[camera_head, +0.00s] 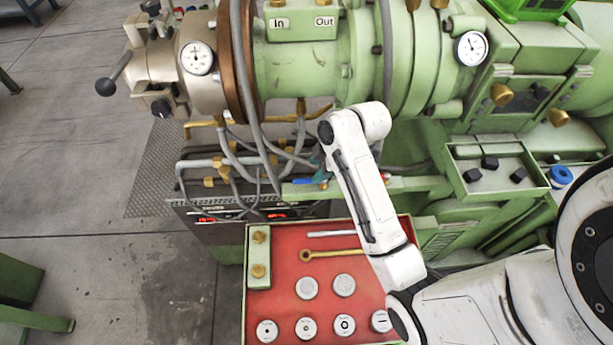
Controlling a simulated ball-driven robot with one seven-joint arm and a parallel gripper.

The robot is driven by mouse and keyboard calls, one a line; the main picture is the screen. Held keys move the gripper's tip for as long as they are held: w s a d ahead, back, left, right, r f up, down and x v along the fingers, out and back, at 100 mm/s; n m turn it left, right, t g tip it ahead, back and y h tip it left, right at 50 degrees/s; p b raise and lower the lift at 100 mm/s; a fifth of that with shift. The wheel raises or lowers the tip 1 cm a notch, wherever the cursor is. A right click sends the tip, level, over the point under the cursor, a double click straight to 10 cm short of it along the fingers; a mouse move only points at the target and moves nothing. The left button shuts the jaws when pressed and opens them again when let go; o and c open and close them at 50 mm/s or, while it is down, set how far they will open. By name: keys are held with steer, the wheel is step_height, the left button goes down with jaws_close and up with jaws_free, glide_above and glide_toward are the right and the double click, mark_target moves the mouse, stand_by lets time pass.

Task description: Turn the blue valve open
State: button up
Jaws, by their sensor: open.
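A small blue handle (303,182), which looks like the blue valve, is at the end of the green ledge below the hoses. It lies just left of my white arm and is partly crowded by pipes and a teal piece beside it. My arm rises from the lower right over the red panel and bends at the top in front of the machine.
A red tray (285,235) with round grey discs and a brass wrench (330,254) lies below. Grey hoses (260,120) and brass pipes hang close to the handle. A green box with black knobs (490,163) and a blue ring (561,175) are right. Open floor lies left.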

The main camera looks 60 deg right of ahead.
mark_target(307, 180)
steer(key=x, duration=0.6)
steer(key=shift+w+f, duration=0.15)
steer(key=shift+f, duration=0.15)
steer(key=shift+c, duration=0.3)
jaws_close()
